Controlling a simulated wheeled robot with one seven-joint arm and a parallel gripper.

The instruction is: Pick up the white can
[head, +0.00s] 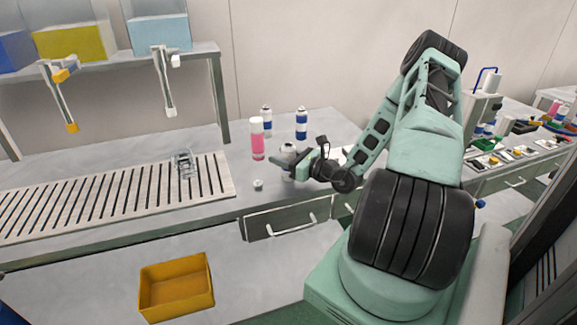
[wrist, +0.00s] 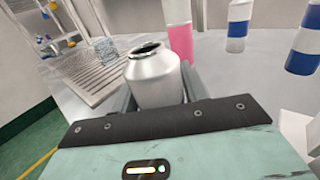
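The white can (wrist: 155,78) is a pale, silvery can with a narrow, dark open neck, in the middle of the wrist view. In the head view it (head: 288,149) shows only in part, behind my gripper (head: 281,165). In the wrist view my gripper (wrist: 158,92) has one finger on each side of the can. The fingers are apart, with the can between them. The can's lower part is hidden by my gripper's body, and I cannot tell whether the fingers press on it.
A pink-and-white can (head: 257,139) and two blue-and-white cans (head: 266,119) (head: 301,124) stand close by on the bench. A small pale piece (head: 258,185) lies near the front edge. A slatted panel (head: 120,196) with a clear container (head: 183,163) is at left. A yellow bin (head: 176,287) sits lower.

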